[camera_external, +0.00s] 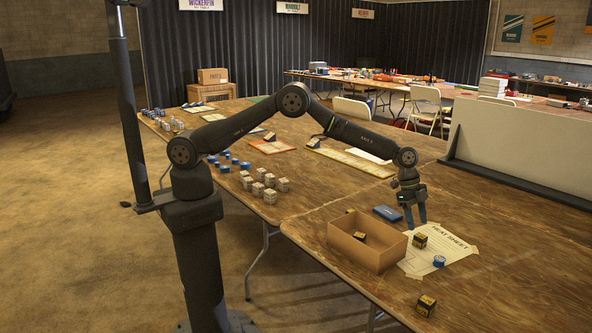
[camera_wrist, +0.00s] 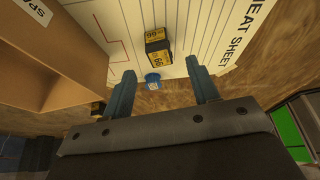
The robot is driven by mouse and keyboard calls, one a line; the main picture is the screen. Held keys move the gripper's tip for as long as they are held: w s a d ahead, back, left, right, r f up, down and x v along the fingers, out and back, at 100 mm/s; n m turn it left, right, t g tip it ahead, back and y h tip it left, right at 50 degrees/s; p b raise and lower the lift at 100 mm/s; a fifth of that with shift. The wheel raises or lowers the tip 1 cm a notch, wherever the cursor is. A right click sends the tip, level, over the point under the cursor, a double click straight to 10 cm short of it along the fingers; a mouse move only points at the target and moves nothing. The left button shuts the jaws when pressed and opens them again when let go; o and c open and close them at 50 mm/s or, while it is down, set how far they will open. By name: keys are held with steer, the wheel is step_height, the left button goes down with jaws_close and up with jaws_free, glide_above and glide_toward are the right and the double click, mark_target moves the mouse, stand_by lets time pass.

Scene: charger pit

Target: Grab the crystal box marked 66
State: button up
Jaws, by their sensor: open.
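A black and yellow box (camera_external: 420,241) stands on the paper heat sheet. In the wrist view this box (camera_wrist: 157,50) shows digits that look like 66, though the angle leaves 66 or 99 uncertain. Two similar boxes show: one inside the cardboard tray (camera_external: 360,237), one on bare wood near the table's front edge (camera_external: 426,305); their numbers are unreadable. My gripper (camera_external: 413,221) is open and empty, pointing down behind the box on the sheet. In the wrist view its fingers (camera_wrist: 163,92) are spread, with that box ahead between them and apart from them.
A cardboard tray (camera_external: 345,255) stands left of the sheet. A small blue round piece (camera_external: 439,261) lies on the heat sheet (camera_external: 450,247), close to the box. A flat blue case (camera_external: 389,213) lies beside my gripper. A long pale panel (camera_external: 530,150) stands behind. Wood to the right is clear.

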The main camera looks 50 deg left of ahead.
mark_target(420, 236)
steer(key=shift+x, duration=3.3)
steer(key=shift+d, duration=0.1)
steer(key=c, duration=1)
